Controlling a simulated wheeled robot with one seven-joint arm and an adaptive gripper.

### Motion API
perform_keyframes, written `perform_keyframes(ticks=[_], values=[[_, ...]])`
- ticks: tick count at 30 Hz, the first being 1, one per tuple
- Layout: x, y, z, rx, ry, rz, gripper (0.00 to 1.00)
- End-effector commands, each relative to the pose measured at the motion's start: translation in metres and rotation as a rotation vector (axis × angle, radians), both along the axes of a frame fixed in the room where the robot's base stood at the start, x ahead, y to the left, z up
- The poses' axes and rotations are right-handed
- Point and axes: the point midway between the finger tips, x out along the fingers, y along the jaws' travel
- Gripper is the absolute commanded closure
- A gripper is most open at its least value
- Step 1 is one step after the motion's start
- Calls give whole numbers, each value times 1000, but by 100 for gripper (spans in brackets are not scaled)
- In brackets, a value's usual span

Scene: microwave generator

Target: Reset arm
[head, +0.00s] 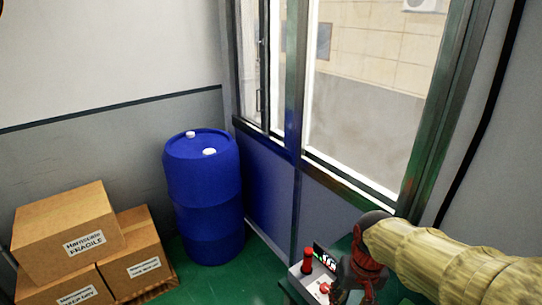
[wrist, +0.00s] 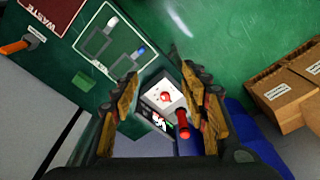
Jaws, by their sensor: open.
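My gripper (head: 358,284) is at the lower right of the head view, at the end of my yellow-sleeved arm. In the wrist view my gripper (wrist: 159,74) is open, its two fingers well apart with nothing held. A small pale control box (head: 318,284) with a red button and an upright red handle stands just left of my gripper in the head view. In the wrist view the box (wrist: 153,99) shows between the fingers, with the red button (wrist: 167,97) and the red handle (wrist: 183,124). I cannot tell the gap between fingers and box.
A blue barrel (head: 204,200) stands by the window wall. Stacked cardboard boxes (head: 68,232) stand on a pallet at the left. Green floor lies between barrel and boxes.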

Motion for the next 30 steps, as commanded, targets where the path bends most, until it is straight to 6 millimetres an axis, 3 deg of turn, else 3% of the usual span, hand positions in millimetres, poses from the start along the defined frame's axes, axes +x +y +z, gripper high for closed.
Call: perform_keyframes(ticks=[6, 12, 18, 30], values=[[-60, 0, 32, -11, -145, 67, 55], [-96, 0, 54, -16, -288, 68, 55], [-103, 0, 78, -20, -394, 67, 55], [-104, 0, 81, -19, -406, 66, 55]])
